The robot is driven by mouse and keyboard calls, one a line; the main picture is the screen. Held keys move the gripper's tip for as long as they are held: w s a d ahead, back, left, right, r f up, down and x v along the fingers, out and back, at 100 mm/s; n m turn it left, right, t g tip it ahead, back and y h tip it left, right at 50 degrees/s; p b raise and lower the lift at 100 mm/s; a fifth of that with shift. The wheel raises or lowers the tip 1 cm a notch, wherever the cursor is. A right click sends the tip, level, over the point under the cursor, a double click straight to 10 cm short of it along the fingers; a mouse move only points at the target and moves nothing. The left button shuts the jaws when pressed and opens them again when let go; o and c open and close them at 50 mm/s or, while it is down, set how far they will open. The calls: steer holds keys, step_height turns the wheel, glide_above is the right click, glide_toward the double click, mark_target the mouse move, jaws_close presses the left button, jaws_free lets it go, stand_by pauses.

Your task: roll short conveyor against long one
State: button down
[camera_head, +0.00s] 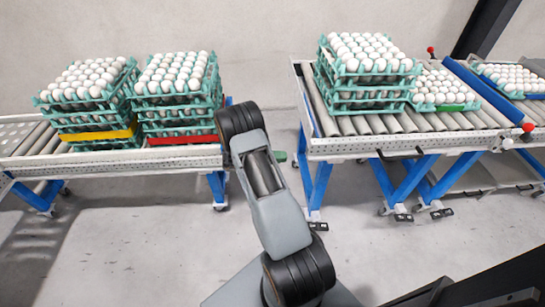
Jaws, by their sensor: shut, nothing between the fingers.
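A roller conveyor (330,150) with blue legs on castors stands at right. Another conveyor (110,163) with blue legs stands at left and runs out of the picture. A floor gap separates their facing ends. I cannot tell from this view which one is the short one, as both run toward the picture edges. My arm crosses the middle, its black wrist joint (238,120) in front of the left conveyor's right end. My gripper is not clearly visible; a small dark green part (278,156) shows beside the arm, and I cannot tell what it is.
Two stacks of egg trays (180,112) (85,115) stand on the left conveyor. A taller stack (365,95) and a low tray (440,105) stand on the right one. A blue bar (490,95) with red knobs crosses it. The front floor (120,250) is clear.

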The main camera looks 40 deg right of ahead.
mark_target(309, 155)
steer(key=x, duration=0.8)
